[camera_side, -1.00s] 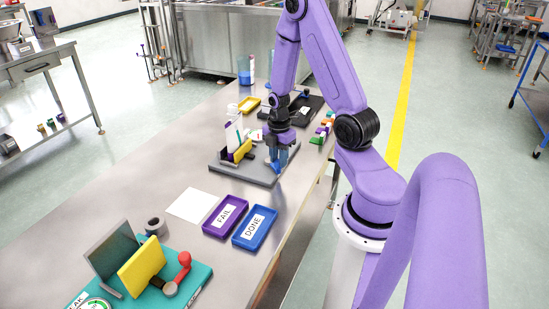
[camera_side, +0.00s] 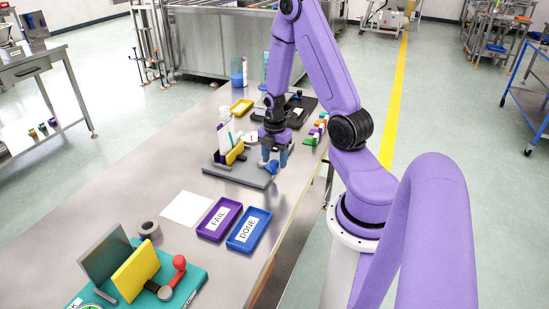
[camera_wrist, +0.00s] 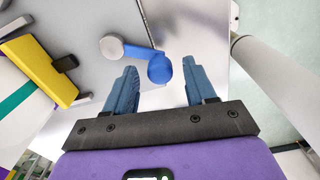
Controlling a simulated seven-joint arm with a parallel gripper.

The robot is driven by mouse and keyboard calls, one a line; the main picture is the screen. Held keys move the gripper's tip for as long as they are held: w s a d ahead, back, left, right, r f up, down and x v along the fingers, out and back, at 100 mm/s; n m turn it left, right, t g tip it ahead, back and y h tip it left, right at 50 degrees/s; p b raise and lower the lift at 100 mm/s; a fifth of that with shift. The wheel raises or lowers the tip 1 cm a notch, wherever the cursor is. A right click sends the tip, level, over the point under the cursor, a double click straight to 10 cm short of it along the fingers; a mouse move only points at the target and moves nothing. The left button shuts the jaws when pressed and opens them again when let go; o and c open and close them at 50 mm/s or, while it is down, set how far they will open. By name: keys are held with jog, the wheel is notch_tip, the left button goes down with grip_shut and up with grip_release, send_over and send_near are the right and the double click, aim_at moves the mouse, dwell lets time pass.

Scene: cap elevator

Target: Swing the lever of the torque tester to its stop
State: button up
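The torque tester has a grey base (camera_side: 238,177) with a yellow block (camera_side: 235,153) and a bottle (camera_side: 224,135) standing by it. Its blue lever (camera_wrist: 138,51) runs from a light grey pivot (camera_wrist: 112,46) to a round blue knob (camera_wrist: 159,69) in the wrist view. My gripper (camera_side: 273,162) is low over the right end of the base. Its fingers are open, one on each side of the knob, with a gap to each in the wrist view (camera_wrist: 160,72). The knob's height against the fingertips is hard to tell.
A purple FAIL tray (camera_side: 219,219) and a blue DONE tray (camera_side: 248,230) lie nearer on the table. A teal leak tester (camera_side: 185,290) with a red lever (camera_side: 178,268) stands at the front. Several coloured blocks (camera_side: 318,130) lie behind my gripper.

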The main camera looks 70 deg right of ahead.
notch_tip(320, 180, up, 17)
jog(key=shift+r, duration=0.2)
dwell(0.8)
jog(key=s+a+m, duration=0.2)
jog(key=a, duration=1.7)
jog(key=s+a+m, duration=0.2)
jog(key=s+a, duration=0.7)
jog(key=s, duration=0.3)
jog(key=shift+s+r, duration=0.25)
